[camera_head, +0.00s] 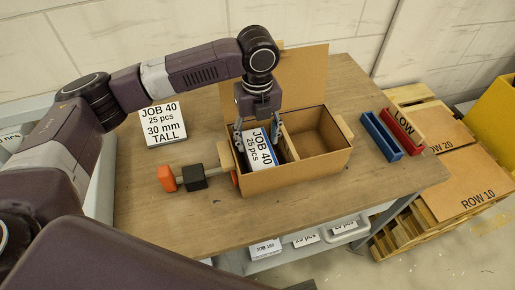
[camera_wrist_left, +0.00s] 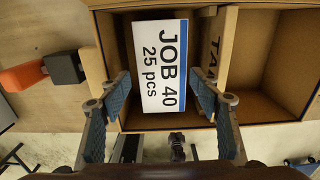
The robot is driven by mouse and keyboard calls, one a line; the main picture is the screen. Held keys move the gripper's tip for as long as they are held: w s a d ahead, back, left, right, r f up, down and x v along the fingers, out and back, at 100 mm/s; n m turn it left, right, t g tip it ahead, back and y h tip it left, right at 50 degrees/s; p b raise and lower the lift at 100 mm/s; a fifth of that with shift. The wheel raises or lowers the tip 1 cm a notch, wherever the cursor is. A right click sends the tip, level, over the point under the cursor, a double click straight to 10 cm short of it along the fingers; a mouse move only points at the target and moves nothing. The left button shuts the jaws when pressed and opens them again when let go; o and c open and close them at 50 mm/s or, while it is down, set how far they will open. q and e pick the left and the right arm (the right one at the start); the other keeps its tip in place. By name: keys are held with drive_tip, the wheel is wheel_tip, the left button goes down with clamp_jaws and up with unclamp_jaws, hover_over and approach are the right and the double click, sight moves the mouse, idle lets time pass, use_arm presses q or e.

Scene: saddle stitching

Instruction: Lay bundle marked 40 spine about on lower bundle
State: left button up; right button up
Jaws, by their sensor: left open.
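The bundle marked JOB 40, 25 pcs (camera_head: 261,157) is white with a blue edge stripe. It is in the left compartment of an open cardboard box (camera_head: 310,170), and also shows in the left wrist view (camera_wrist_left: 160,65), label up. My left gripper (camera_head: 259,138) is over that compartment, open, with one finger on each side of the bundle; in the left wrist view its fingertips (camera_wrist_left: 160,85) stand apart from it. I cannot make out a lower bundle; anything under the marked bundle is hidden. My right gripper is not in view.
The right compartment looks empty. An orange-and-black clamp (camera_head: 195,178) is at the box's left side. A sign (camera_head: 164,124) reads JOB 40, 30 mm TALL. Blue (camera_head: 381,136) and red (camera_head: 403,130) trays stand to the right. Bare tabletop (camera_head: 205,225) lies in front.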

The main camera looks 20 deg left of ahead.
sight(258, 148)
use_arm(q)
wheel_tip(258, 148, up, 8)
drive_tip(key=b, duration=0.1)
idle(1.4)
